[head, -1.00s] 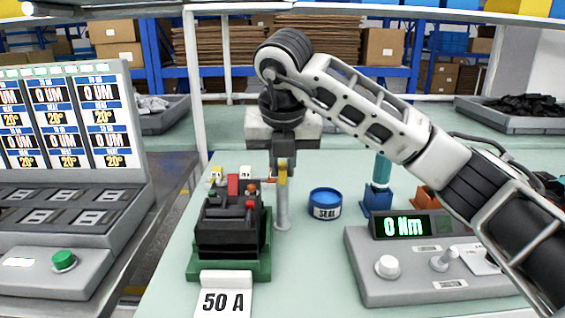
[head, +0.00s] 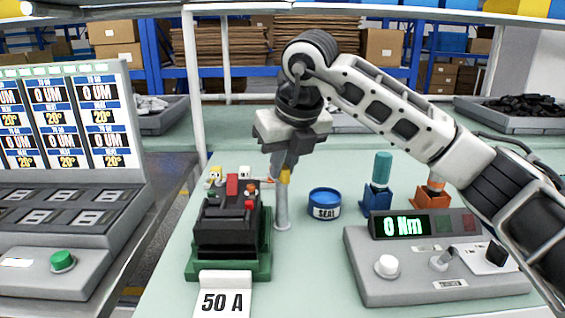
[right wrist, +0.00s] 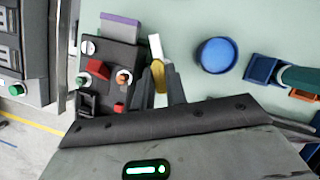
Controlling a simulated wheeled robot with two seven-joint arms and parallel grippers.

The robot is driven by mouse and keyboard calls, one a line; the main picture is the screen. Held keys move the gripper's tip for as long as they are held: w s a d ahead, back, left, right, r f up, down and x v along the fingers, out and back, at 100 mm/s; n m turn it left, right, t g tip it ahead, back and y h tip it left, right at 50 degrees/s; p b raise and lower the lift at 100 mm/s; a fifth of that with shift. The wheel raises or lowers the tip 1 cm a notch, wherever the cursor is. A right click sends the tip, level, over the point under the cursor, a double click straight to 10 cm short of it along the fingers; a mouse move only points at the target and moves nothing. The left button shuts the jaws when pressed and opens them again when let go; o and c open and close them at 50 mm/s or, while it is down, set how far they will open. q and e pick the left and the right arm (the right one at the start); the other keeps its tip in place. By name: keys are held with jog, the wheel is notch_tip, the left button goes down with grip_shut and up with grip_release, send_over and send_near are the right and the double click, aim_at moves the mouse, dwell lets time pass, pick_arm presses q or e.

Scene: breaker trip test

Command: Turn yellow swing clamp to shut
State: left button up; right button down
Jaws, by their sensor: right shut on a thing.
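The yellow swing clamp (head: 285,177) sits on top of a grey post (head: 282,212) that stands at the right side of the black breaker (head: 227,225). My right gripper (head: 283,168) comes down from above and is shut on the clamp. The breaker rests in a green base (head: 230,268). My left gripper is not in view.
A blue SEAL tin (head: 325,204) stands right of the post. A 50 A card (head: 222,300) is in front.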

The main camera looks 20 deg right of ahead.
jog(key=n, duration=0.1)
jog(key=n+y, duration=0.1)
jog(key=shift+d+r+n+p, duration=0.1)
jog(key=shift+r+n+p, duration=0.1)
jog(key=shift+n+p, duration=0.2)
jog(key=n+y+p, duration=0.1)
jog(key=n, duration=0.1)
jog(key=shift+w+d+n+g, duration=0.1)
jog(key=shift+n+g, duration=0.2)
jog(key=shift+g, duration=0.1)
jog(key=n+p, duration=0.1)
jog(key=n, duration=0.1)
jog(key=n+g+y+p, duration=0.1)
jog(key=n+p, duration=0.1)
jog(key=n, duration=0.1)
jog(key=shift+w+g, duration=0.1)
jog(key=shift+g, duration=0.2)
jog(key=shift+n+p, duration=0.3)
jog(key=shift+n, duration=0.3)
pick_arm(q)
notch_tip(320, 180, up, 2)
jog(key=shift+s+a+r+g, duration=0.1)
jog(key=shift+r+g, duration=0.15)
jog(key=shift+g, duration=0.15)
pick_arm(e)
jog(key=shift+n+g+y, duration=0.3)
jog(key=shift+n, duration=0.1)
pick_arm(q)
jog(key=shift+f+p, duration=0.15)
jog(key=shift+p, duration=0.15)
